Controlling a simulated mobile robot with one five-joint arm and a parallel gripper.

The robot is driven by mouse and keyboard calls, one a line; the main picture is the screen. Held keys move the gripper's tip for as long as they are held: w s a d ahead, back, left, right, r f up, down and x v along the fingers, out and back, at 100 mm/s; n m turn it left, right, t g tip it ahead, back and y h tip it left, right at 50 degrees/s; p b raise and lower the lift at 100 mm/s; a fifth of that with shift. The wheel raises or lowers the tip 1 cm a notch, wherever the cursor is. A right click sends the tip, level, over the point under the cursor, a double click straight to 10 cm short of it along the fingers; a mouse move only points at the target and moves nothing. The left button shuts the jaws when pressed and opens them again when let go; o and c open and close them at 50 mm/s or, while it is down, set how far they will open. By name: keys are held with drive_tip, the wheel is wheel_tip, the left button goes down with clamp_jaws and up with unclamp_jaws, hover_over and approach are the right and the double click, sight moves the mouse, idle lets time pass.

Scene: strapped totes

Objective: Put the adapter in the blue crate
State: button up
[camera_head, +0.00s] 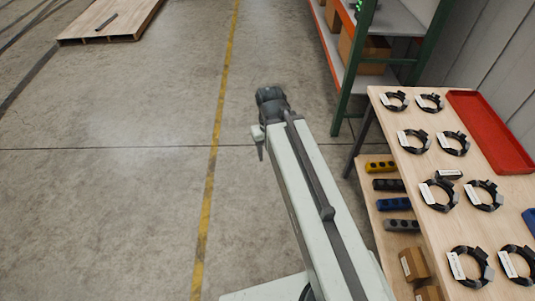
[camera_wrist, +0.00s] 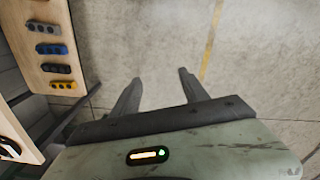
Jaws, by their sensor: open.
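My gripper (camera_wrist: 160,78) is open and empty in the wrist view, its two dark fingers apart over bare concrete floor. In the head view my arm reaches out over the floor, left of the wooden table (camera_head: 384,98). Nothing is clearly recognisable as the adapter. A small dark block with a pale top (camera_head: 449,175) lies on the table among several black rings with white labels (camera_head: 414,141); I cannot tell whether it is the adapter. A blue thing (camera_head: 530,219), cut off by the right edge, may be the blue crate.
A red tray (camera_head: 490,131) lies at the table's back. A lower shelf holds yellow (camera_head: 380,167), black, blue and grey blocks and cardboard boxes (camera_head: 414,264). A green and orange rack (camera_head: 343,85) stands beyond. A wooden pallet (camera_head: 110,22) lies far left. The floor between is clear.

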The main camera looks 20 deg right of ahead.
drive_tip(key=shift+o, duration=0.5)
drive_tip(key=shift+s+a+m, duration=0.15)
drive_tip(key=shift+a, duration=0.35)
drive_tip(key=shift+s+a+m, duration=0.15)
drive_tip(key=shift+a, duration=0.3)
